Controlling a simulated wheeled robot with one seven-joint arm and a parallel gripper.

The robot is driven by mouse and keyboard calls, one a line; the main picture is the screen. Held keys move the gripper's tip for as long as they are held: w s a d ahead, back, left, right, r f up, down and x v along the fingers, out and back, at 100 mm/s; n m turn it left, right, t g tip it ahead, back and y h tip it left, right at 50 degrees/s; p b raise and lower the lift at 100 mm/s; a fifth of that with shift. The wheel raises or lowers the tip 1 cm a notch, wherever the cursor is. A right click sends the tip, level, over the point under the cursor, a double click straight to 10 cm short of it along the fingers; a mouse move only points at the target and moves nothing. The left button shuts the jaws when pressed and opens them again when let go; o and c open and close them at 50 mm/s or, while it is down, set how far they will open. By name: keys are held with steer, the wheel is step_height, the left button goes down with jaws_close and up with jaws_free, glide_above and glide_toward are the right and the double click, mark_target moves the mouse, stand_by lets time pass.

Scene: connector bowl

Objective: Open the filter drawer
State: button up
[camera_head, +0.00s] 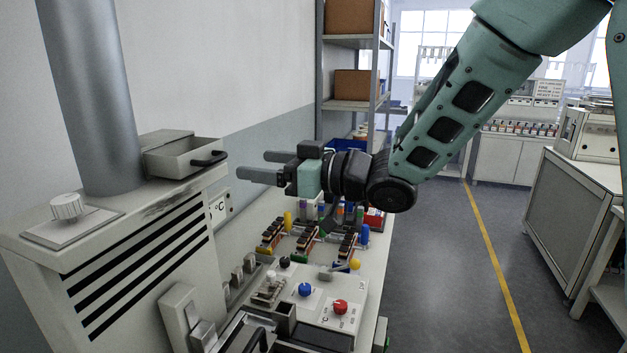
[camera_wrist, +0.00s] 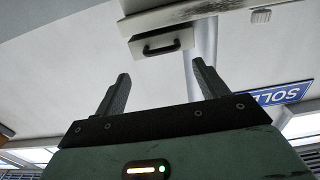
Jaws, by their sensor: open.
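The filter drawer (camera_head: 190,157) is a small pale grey box on top of the pale machine, beside the grey pipe. It sticks out to the right of its housing (camera_head: 165,137), and its hollow inside shows. Its black handle (camera_head: 209,159) is on the right-hand front face. My gripper (camera_head: 250,166) is open and empty, to the right of the handle and apart from it, with its fingers pointing left toward it. In the wrist view the drawer front (camera_wrist: 163,47) with its black handle lies beyond and between my two open fingers (camera_wrist: 160,85).
The grey pipe (camera_head: 92,90) rises from the machine (camera_head: 130,250) beside the drawer. Below my gripper, a bench holds connector blocks (camera_head: 308,240) and a panel with blue and red knobs (camera_head: 322,300). Shelves (camera_head: 350,104) stand behind. Floor at right is clear.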

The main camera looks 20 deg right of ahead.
steer(key=b+v, duration=0.1)
steer(key=v, duration=0.8)
steer(key=shift+b, duration=0.35)
steer(key=s+a+f+m+g+h, duration=0.2)
steer(key=f+h, duration=0.3)
steer(key=f, duration=0.1)
steer(key=s+a+f+m+g+h, duration=0.1)
steer(key=s+f+h, duration=0.2)
steer(key=f+h, duration=0.3)
steer(key=s+f+g+h, duration=0.1)
steer(key=s+f+g, duration=0.2)
steer(key=s, duration=0.6)
steer(key=s+f+g+h, duration=0.1)
steer(key=s+f+g, duration=0.2)
steer(key=s, duration=0.7)
steer(key=shift+a+g+h, duration=0.3)
steer(key=shift+g, duration=0.7)
